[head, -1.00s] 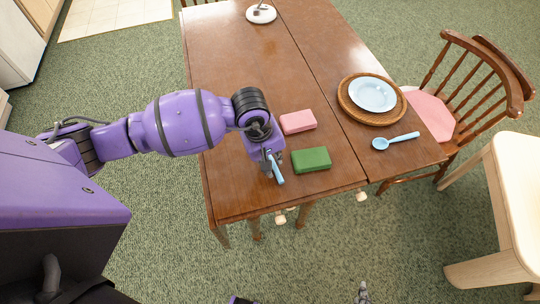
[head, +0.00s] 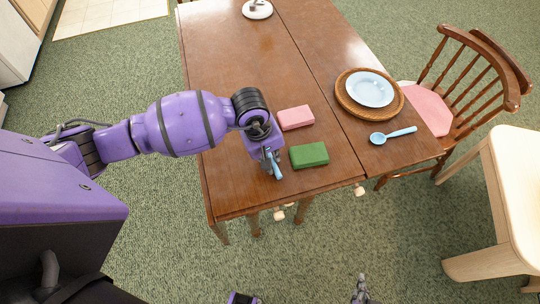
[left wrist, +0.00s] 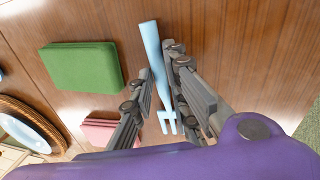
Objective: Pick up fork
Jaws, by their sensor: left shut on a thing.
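A light-blue fork (left wrist: 153,55) lies between the fingers of my left gripper (left wrist: 160,88) in the left wrist view, its tines toward the purple wrist. In the head view my left gripper (head: 268,158) is near the table's front edge, shut on the fork (head: 277,171). I cannot tell whether the fork touches the table. My right gripper (head: 361,288) shows small at the bottom of the head view, off the table over the floor; its finger gap is unclear.
On the wooden table (head: 235,190), a green block (head: 309,155) and a pink block (head: 296,117) lie right of the left gripper. A blue spoon (head: 393,136) and a blue plate (head: 369,90) on a wicker mat (head: 346,101) are farther right. A chair (head: 470,85) stands at the right.

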